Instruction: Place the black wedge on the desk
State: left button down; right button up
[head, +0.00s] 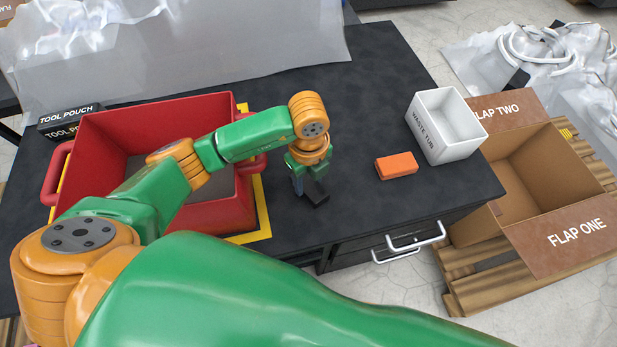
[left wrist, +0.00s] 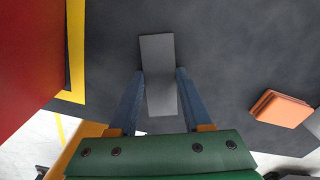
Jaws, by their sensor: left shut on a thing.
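The black wedge (head: 317,196) is a small dark block at the fingertips of my left gripper (head: 306,188), over the middle of the dark desk (head: 350,130). In the left wrist view the wedge (left wrist: 158,52) looks like a long grey block between the two blue fingers of my left gripper (left wrist: 160,76). The fingers are shut on its sides. The wedge is at or very close to the desk top; I cannot tell whether it touches. My right gripper is not in view.
A red tub (head: 115,123) stands on a yellow-edged mat (head: 262,205) at left. An orange block (head: 397,166) and white waste tub (head: 437,137) stand at right. A cardboard box (head: 520,205) is beyond the desk's right edge. Bare desk lies between wedge and orange block.

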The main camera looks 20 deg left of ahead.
aim_at(308, 184)
pick_arm(q)
jog(key=shift+f, duration=0.15)
jog(key=shift+c, duration=1.7)
grip_release()
jog(key=shift+r, duration=0.3)
notch_tip(308, 184, up, 12)
jog(key=p, duration=0.1)
jog(key=shift+f, duration=0.15)
